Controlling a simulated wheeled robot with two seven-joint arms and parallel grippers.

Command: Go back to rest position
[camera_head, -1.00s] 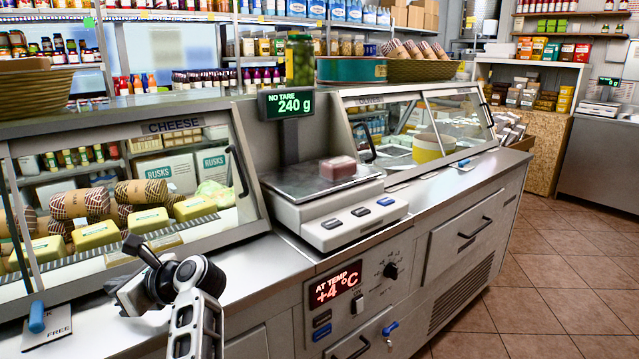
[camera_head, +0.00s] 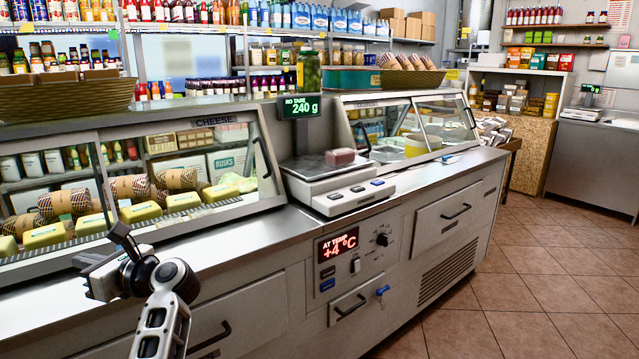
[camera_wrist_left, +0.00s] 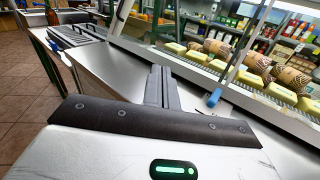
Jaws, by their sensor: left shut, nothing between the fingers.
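My left gripper (camera_head: 92,287) is at the lower left of the head view, in front of the cheese case and over the front edge of the steel counter. Its fingers show in the left wrist view (camera_wrist_left: 162,88), shut together with nothing between them. My right gripper is in neither view. A scale (camera_head: 338,190) stands on the counter to the right of the gripper, reading 240 g, with a small reddish block (camera_head: 341,156) on its plate. My left gripper is apart from the scale and touches nothing that I can see.
The cheese case (camera_head: 215,134) holds yellow blocks and patterned rolls behind glass. A blue-tipped handle (camera_wrist_left: 214,98) is close to the fingers in the wrist view. A second glass case (camera_head: 415,118) stands right of the scale. The tiled floor (camera_head: 520,300) at right is clear.

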